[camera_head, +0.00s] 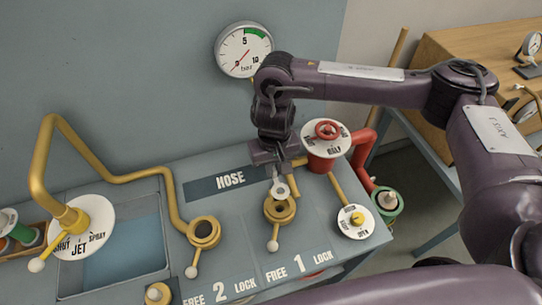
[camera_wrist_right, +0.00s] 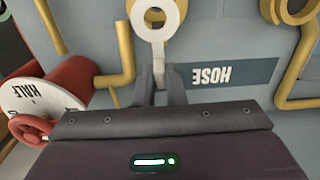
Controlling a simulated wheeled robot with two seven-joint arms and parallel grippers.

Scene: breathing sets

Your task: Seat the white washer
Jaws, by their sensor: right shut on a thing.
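The white washer (camera_head: 281,190) is a flat ring with a short tab. My right gripper (camera_head: 274,173) is shut on the tab, above the panel. The ring overlaps the upper part of the brass socket (camera_head: 280,209) beside the FREE 1 LOCK label; I cannot tell whether they touch. In the right wrist view the washer (camera_wrist_right: 158,18) shows face-on at the top, its tab between the fingers (camera_wrist_right: 159,88). The socket is mostly hidden behind it there. A lever with a white knob (camera_head: 272,246) hangs from the socket. My left gripper is not in view.
A second brass socket (camera_head: 204,232) stands to the left, by the FREE 2 LOCK label. A red valve with a HALF dial (camera_head: 325,140) and a white dial with a yellow hub (camera_head: 356,221) stand to the right. A pressure gauge (camera_head: 243,49) is on the wall.

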